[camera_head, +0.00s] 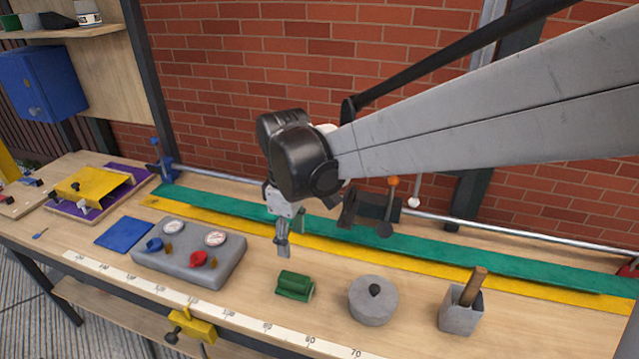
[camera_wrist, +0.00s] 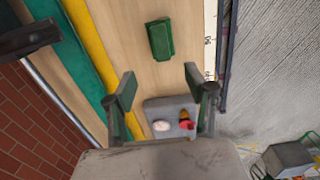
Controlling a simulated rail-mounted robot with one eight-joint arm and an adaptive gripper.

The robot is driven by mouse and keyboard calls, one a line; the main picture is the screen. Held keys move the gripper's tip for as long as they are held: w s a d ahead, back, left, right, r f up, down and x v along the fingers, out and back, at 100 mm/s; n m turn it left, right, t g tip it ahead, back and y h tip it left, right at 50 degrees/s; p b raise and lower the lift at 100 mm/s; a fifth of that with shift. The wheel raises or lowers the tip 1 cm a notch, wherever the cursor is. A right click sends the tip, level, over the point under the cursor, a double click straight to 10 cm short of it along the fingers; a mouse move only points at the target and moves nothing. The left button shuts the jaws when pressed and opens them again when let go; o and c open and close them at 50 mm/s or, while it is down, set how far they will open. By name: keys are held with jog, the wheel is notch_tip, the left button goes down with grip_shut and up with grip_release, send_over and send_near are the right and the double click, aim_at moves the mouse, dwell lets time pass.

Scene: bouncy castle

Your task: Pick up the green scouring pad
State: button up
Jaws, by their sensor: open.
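The green scouring pad (camera_head: 294,286) is a small dark green block lying on the wooden workbench, right of the grey gauge block. In the wrist view the pad (camera_wrist: 160,39) lies beyond my fingertips, roughly between their lines and apart from them. My gripper (camera_head: 283,247) hangs above the bench, behind and slightly left of the pad. In the wrist view my gripper (camera_wrist: 160,78) has its two fingers spread wide, with nothing between them.
A grey holder (camera_head: 460,312) with a wooden handle is farther right. Green (camera_head: 420,246) and yellow (camera_head: 350,250) strips run behind. A yellow clamp (camera_head: 191,327) grips the front edge.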

send_near(294, 278)
jog(key=f, duration=0.3)
jog(key=a+f+b, duration=0.1)
jog(key=f, duration=0.1)
jog(key=shift+w, duration=0.15)
jog(key=shift+d+f, duration=0.2)
jog(key=shift+f, duration=1.15)
jog(key=shift+d+f, duration=0.15)
jog(key=shift+f, duration=1.2)
grip_shut()
jog(key=shift+r+p, duration=0.35)
jog(key=shift+r, duration=4.7)
